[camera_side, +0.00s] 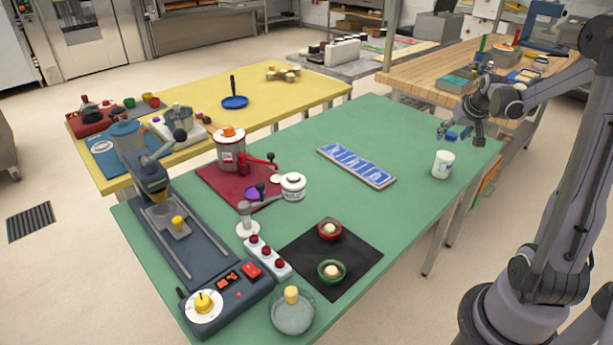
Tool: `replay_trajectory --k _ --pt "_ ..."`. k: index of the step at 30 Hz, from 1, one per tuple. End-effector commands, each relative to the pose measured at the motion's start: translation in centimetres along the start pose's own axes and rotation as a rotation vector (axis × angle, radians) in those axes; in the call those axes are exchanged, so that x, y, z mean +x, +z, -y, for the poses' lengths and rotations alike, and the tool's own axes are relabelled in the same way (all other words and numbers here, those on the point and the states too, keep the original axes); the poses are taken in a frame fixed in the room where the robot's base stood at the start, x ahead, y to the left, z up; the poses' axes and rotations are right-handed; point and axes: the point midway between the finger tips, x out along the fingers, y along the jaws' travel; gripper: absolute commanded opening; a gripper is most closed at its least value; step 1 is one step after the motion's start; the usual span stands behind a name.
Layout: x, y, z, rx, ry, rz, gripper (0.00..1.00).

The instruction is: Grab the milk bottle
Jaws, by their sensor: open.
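A short white container (443,164) with a small dark label stands upright near the right edge of the green table (400,130). It is the thing most like a milk bottle here, though its label is too small to read. My gripper (460,136) is open, above and slightly right of the white container in the picture. It looks apart from the container, with nothing visibly held. The exact gap between them cannot be told from this one view.
A blue-and-white panel (356,165) lies left of the white container. A black mat (332,281) with two small pots, a red tray (213,190) and a grey machine (203,262) fill the left and front. Green surface is free around the container.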

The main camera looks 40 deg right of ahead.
Motion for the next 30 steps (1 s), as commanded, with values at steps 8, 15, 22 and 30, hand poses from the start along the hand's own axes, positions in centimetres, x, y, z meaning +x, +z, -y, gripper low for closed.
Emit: replay_trajectory --k 8,15,22,30 --pt "1.7 0.0 0.0 0.0 0.0 0.0 0.58" --pt "1.7 0.0 0.0 0.0 0.0 0.0 0.47" --pt "1.6 0.0 0.0 0.0 0.0 0.0 0.0" --pt "1.6 0.0 0.0 0.0 0.0 0.001 0.0"
